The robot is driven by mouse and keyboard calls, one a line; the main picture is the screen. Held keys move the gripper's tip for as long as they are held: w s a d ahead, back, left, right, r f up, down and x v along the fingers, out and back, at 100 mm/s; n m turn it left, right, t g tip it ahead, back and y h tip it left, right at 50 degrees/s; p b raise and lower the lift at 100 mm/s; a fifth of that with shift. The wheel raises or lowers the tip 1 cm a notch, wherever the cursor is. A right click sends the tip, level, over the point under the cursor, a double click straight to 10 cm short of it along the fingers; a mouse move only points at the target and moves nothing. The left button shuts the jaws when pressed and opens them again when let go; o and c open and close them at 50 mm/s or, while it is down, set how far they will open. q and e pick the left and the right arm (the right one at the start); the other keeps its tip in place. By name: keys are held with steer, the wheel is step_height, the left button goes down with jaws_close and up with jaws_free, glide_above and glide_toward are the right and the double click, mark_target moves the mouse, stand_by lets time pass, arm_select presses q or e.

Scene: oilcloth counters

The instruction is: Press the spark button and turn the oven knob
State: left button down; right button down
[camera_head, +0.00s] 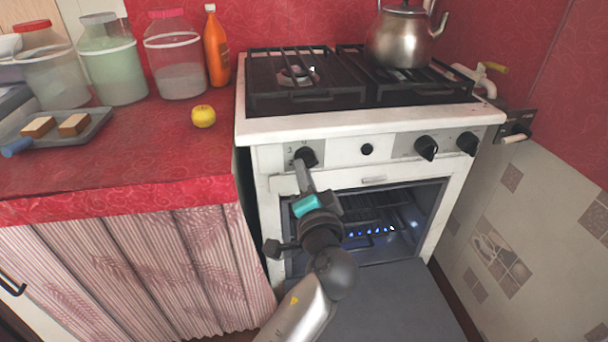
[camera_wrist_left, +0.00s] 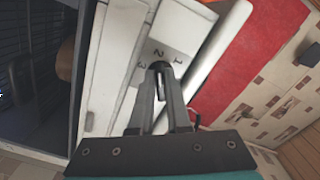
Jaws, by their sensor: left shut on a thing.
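The white stove's front panel carries a black oven knob (camera_head: 308,154) at its left, on a plate with numbers. To its right are a small round black spark button (camera_head: 367,150) and two more black knobs (camera_head: 426,148). My left gripper (camera_head: 304,168) reaches up to the left knob and is shut on it. In the left wrist view the fingers (camera_wrist_left: 160,72) close together at the knob, by the digits 1, 2 and 3; they hide most of it. Small blue flames (camera_head: 372,232) show inside the open oven. My right gripper is out of view.
The grey oven door (camera_head: 400,300) hangs open below. A steel kettle (camera_head: 398,40) stands on the black grates (camera_head: 290,90). The red counter (camera_head: 150,155) at left holds jars, an orange bottle (camera_head: 216,48), a yellow apple (camera_head: 203,116) and a tray (camera_head: 92,128).

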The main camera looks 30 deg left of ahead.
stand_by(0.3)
arm_select(q)
steer(key=c, duration=0.9)
jaws_free()
